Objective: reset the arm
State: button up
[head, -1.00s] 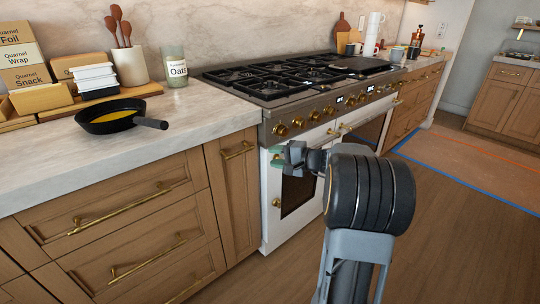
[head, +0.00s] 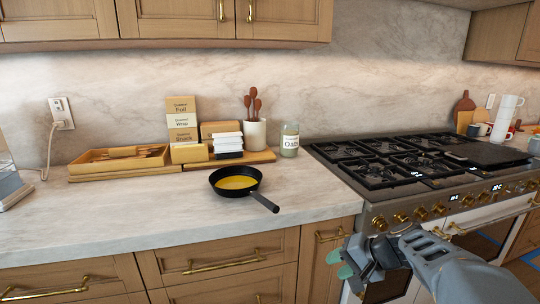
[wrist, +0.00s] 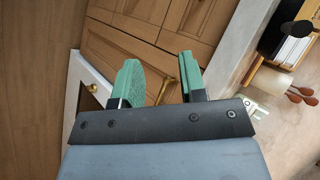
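My gripper (head: 342,262) shows at the lower right of the head view, in front of the range and below the counter's front edge. In the wrist view my gripper (wrist: 160,85) has its two green fingers apart with nothing between them. The fingers point toward the wooden cabinet fronts (wrist: 135,45), with a brass handle showing just beyond them. My arm comes in from the lower right corner of the head view.
A black pan (head: 225,188) with yellow contents sits on the counter (head: 120,215). Behind it stand stacked boxes (head: 182,120), a utensil crock (head: 256,134) and an oats jar (head: 289,140). The gas range (head: 410,165) is to the right. The left front counter is clear.

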jog(key=s+a+r+n+g+h+p, duration=0.1)
jog(key=s+r+n+h+p, duration=0.5)
jog(key=s+r+p, duration=0.6)
jog(key=shift+s+a+r+h+p, duration=0.15)
jog(key=shift+s+r+h+p, duration=0.3)
jog(key=shift+h, duration=0.45)
